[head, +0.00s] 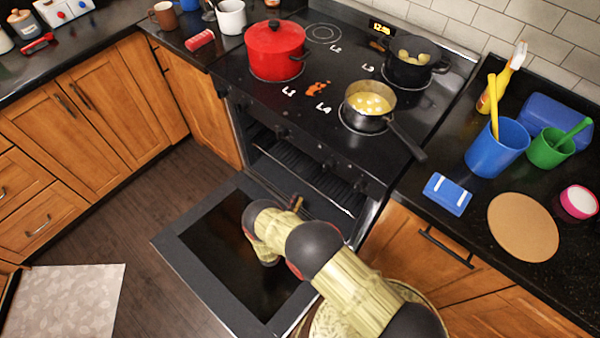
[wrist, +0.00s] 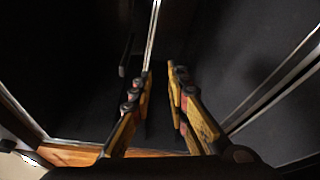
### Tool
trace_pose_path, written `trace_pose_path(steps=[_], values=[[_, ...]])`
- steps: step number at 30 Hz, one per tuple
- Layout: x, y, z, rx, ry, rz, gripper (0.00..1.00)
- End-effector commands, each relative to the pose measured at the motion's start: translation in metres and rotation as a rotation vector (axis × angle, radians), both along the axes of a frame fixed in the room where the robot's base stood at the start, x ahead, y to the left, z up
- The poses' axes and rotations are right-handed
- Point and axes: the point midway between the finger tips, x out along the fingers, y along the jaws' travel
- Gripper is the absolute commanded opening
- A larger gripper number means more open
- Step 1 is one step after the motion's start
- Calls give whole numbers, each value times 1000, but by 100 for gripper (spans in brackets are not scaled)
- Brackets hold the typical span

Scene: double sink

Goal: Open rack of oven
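The black oven (head: 290,150) stands under the cooktop, with its door (head: 215,250) folded down open. The rack (head: 318,188) is inside the oven cavity, its bright front bar showing across the opening. My gripper (head: 297,203) is over the inner part of the lowered door, close to the rack's front edge; my arm hides part of the door. In the wrist view, the two fingers of my gripper (wrist: 160,72) are apart with a narrow gap. A thin bright bar (wrist: 153,35) runs down to the left fingertip; I cannot tell whether they touch.
On the cooktop are a red pot (head: 274,52), a saucepan (head: 368,108) with its handle over the front edge, and a dark pot (head: 412,65). Wooden cabinets (head: 85,125) flank the oven. The floor (head: 160,205) left of the door is clear.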

Motion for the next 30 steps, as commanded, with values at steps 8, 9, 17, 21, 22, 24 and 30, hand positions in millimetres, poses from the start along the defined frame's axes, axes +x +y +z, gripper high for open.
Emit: trace_pose_path(steps=[8, 9, 17, 21, 22, 24, 30], values=[[11, 20, 16, 158, -134, 67, 17], [11, 20, 16, 174, -144, 67, 17], [28, 11, 15, 203, -156, 60, 17], [49, 2, 14, 202, -157, 60, 17], [53, 0, 14, 202, -157, 60, 17], [62, -4, 15, 201, -157, 60, 17], [79, -10, 15, 200, -155, 61, 17]])
